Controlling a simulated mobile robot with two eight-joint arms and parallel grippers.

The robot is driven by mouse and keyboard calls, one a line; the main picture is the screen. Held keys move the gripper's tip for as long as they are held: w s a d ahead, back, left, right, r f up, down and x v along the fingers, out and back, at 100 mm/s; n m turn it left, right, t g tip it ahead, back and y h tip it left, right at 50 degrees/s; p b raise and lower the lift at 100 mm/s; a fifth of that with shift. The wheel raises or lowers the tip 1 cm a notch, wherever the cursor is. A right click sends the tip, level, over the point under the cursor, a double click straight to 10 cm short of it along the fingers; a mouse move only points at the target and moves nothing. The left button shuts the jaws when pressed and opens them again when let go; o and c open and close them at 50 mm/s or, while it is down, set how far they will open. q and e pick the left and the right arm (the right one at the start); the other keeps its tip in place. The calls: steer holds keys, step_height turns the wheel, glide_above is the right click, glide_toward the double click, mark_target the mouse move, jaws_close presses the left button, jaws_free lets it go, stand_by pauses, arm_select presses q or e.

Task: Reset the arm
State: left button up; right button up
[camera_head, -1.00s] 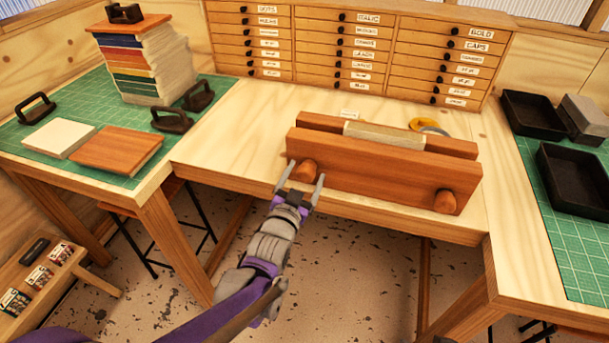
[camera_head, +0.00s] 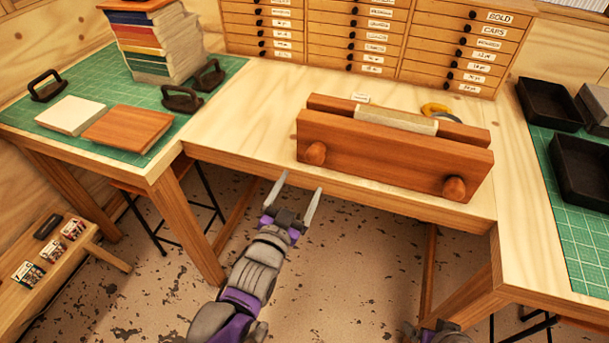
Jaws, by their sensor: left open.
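My left gripper (camera_head: 295,199) is open and empty. Its two pale fingers point up toward the front edge of the middle table (camera_head: 240,112), with floor behind them. It is apart from the wooden press (camera_head: 390,151), which stands on that table to its upper right. The press has two round wooden knobs on its front, and a pale book block (camera_head: 396,119) sits between its boards. A small part of my other arm shows at the bottom edge, right of centre; its fingers cannot be made out.
A green mat (camera_head: 75,136) on the left holds a book stack (camera_head: 160,45), black-handled weights and two flat books. Black trays (camera_head: 583,171) lie on the right mat. Drawers (camera_head: 355,35) stand behind. A low bench (camera_head: 75,262) is at lower left.

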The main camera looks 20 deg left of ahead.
arm_select(q)
steer(key=shift+s, duration=0.25)
stand_by(0.3)
steer(key=s+a+f+n+g+p, duration=0.1)
steer(key=s+f+n+g+p, duration=0.1)
steer(key=s+f+g, duration=0.2)
steer(key=s+a+f+n+g+y+p, duration=0.1)
steer(key=s+f+g, duration=0.3)
steer(key=s+g, duration=0.4)
steer(key=s+n, duration=0.1)
steer(key=s, duration=0.3)
steer(key=shift+a+f+g+p, duration=0.2)
steer(key=shift+g+p, duration=0.1)
steer(key=shift+p, duration=0.1)
